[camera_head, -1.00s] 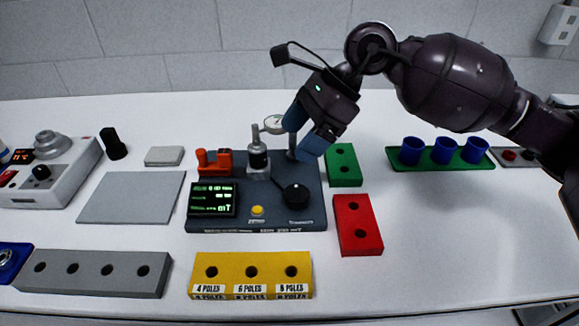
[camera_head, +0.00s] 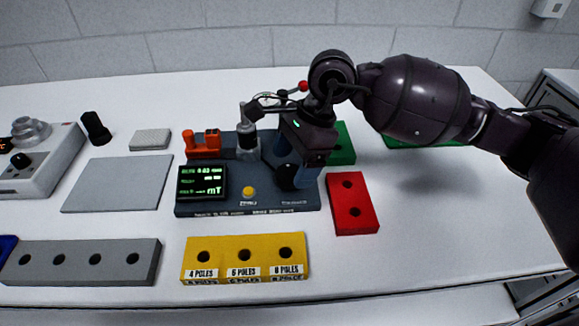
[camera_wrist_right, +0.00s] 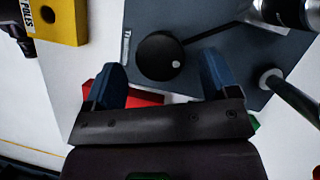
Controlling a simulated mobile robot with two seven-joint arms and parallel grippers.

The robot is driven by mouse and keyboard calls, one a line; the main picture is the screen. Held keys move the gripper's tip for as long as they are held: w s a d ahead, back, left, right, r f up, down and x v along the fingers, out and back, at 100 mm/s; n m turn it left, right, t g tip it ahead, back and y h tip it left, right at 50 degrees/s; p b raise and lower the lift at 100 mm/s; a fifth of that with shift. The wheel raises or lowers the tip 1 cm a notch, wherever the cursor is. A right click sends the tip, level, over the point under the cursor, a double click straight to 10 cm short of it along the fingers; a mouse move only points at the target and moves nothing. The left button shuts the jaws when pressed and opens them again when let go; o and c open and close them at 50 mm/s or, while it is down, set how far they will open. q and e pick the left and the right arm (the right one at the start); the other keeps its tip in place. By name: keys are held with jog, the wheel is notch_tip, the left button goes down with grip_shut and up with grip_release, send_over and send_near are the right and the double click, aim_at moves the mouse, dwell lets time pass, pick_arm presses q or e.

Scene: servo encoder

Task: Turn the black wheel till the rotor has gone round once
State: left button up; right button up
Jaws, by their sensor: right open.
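The black wheel (camera_head: 286,178) sits at the front right of the dark tester base (camera_head: 225,207). In the right wrist view the wheel (camera_wrist_right: 158,55) is a round disc with a pale dot on its right side. My right gripper (camera_head: 296,168) points down at it, with blue fingers apart. In the wrist view the open gripper (camera_wrist_right: 164,76) has one finger on each side of the wheel's near edge; I cannot tell whether they touch it. The upright silver and black rotor unit (camera_head: 247,142) stands behind the wheel. My left gripper is out of view.
A lit display (camera_head: 202,183) and a yellow button (camera_head: 248,192) are on the base. A red block (camera_head: 353,207) stands right of it, a green block (camera_head: 343,145) behind. A yellow pole block (camera_head: 220,250) lies in front.

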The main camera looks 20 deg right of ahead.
jog(key=shift+x, duration=0.9)
